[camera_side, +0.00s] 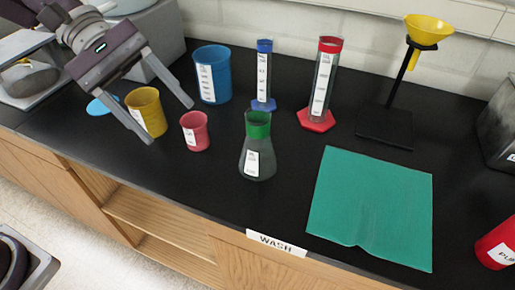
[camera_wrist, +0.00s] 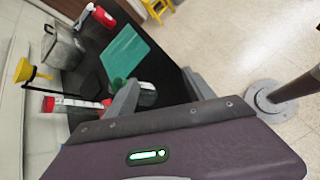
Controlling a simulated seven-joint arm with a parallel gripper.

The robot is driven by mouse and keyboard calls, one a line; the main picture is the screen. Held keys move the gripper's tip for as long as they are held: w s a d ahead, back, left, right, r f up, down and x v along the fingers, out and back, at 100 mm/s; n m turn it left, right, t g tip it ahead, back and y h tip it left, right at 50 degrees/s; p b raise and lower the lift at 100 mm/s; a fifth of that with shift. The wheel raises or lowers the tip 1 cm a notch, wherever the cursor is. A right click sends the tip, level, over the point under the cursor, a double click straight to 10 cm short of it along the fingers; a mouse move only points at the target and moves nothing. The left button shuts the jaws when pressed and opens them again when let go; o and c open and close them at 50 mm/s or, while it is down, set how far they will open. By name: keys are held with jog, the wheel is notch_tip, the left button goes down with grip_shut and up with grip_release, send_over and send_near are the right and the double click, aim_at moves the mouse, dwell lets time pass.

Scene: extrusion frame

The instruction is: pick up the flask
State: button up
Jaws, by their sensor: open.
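The flask (camera_side: 257,150) is a clear conical vessel with a green neck and a white label. It stands upright on the black bench, near the middle of the side view. In the wrist view the flask (camera_wrist: 147,93) shows partly, beyond the fingers, with some of it hidden. My gripper (camera_side: 171,122) is open and empty, tilted, at the left of the side view. Its fingers are left of the flask and apart from it, around where the yellow and pink beakers appear. The fingers (camera_wrist: 160,98) also show in the wrist view.
A yellow beaker (camera_side: 147,111), pink beaker (camera_side: 195,131) and blue beaker (camera_side: 212,75) stand left of the flask. Blue (camera_side: 264,78) and red (camera_side: 323,85) cylinders stand behind it. A funnel stand (camera_side: 385,124) is at the back right. A green mat (camera_side: 370,205) lies right of the flask.

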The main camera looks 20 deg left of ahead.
aim_at(258, 143)
jog(key=w+f+n+t+h, duration=0.1)
jog(key=w+f+n+h, duration=0.2)
jog(key=w+n+h, duration=0.5)
jog(key=w+d+f+y, duration=0.1)
jog(key=d+f, duration=0.1)
jog(key=d, duration=0.4)
jog(key=w+d+f+m+y, duration=0.1)
jog(key=d+f+y, duration=0.1)
jog(key=d, duration=0.4)
grip_shut()
